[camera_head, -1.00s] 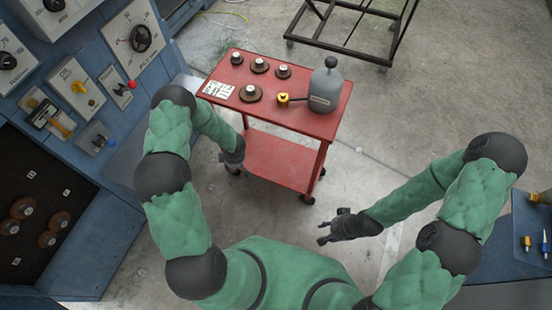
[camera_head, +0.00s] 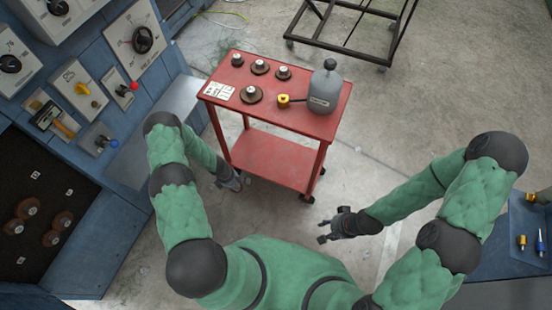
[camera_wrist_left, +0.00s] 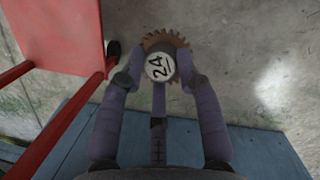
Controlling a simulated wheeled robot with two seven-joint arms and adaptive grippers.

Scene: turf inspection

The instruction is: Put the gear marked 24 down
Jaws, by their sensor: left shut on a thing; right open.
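The gear marked 24 (camera_wrist_left: 160,66) shows in the left wrist view as a brown toothed wheel with a white numbered hub. My left gripper (camera_wrist_left: 163,74) is shut on it, with the number facing the camera. In the head view my left gripper (camera_head: 238,183) is low beside the left side of the red cart (camera_head: 322,122), apart from its top. I cannot make out the gear there. My right gripper (camera_head: 325,228) is open and empty, in front of the cart.
Several gears, one a front gear (camera_head: 251,95), stand on the cart top with a printed sheet (camera_head: 219,91), a yellow-ended tool (camera_head: 283,100) and a grey jug (camera_head: 325,87). A blue panel bench with a black board (camera_head: 35,170) holding brown gears is at left. The cart's lower shelf (camera_head: 270,158) is empty.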

